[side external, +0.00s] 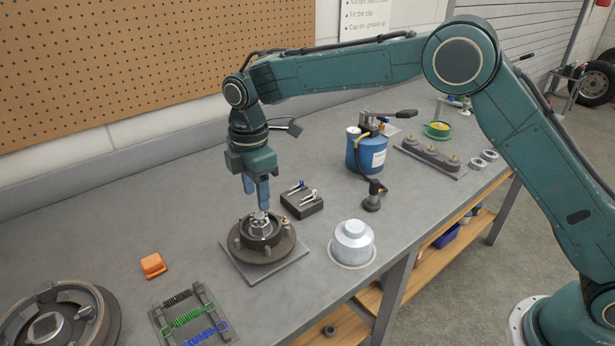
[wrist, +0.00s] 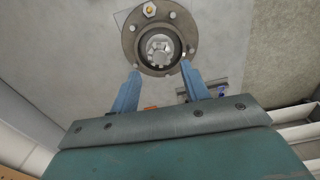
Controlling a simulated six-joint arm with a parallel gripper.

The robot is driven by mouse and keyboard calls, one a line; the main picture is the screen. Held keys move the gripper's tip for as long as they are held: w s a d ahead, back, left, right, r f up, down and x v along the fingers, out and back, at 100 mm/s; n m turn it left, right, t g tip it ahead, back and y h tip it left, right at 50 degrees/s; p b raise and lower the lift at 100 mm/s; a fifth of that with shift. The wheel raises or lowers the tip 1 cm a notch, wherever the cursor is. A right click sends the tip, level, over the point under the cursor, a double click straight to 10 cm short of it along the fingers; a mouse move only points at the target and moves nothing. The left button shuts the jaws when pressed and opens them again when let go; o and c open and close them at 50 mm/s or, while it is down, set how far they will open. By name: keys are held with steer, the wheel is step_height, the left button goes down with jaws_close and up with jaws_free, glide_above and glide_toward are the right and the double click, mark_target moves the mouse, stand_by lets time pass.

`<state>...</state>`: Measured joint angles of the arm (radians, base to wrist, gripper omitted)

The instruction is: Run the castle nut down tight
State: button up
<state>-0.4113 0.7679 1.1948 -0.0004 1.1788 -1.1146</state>
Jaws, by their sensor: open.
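The castle nut (side external: 260,219) sits at the centre of the dark wheel hub (side external: 287,246), which stands on a square grey plate (side external: 250,273). My gripper (side external: 257,206) points down just above the nut in the side external view. In the wrist view the castle nut (wrist: 159,47) shows in the middle of the hub (wrist: 131,42). There my gripper's two blue fingers (wrist: 160,73) are spread apart with nothing between them. The side view does not clearly show whether the fingertips touch the nut.
A black block (side external: 303,207) with small pins stands behind the hub. A silver cap (side external: 352,241) is to its right, and a blue grease can (side external: 367,152) is farther back. An orange block (side external: 153,265) and a spring rack (side external: 178,322) lie at the left front.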

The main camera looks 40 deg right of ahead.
mark_target(259, 215)
steer(key=shift+f, duration=3.45)
steer(key=c, duration=0.7)
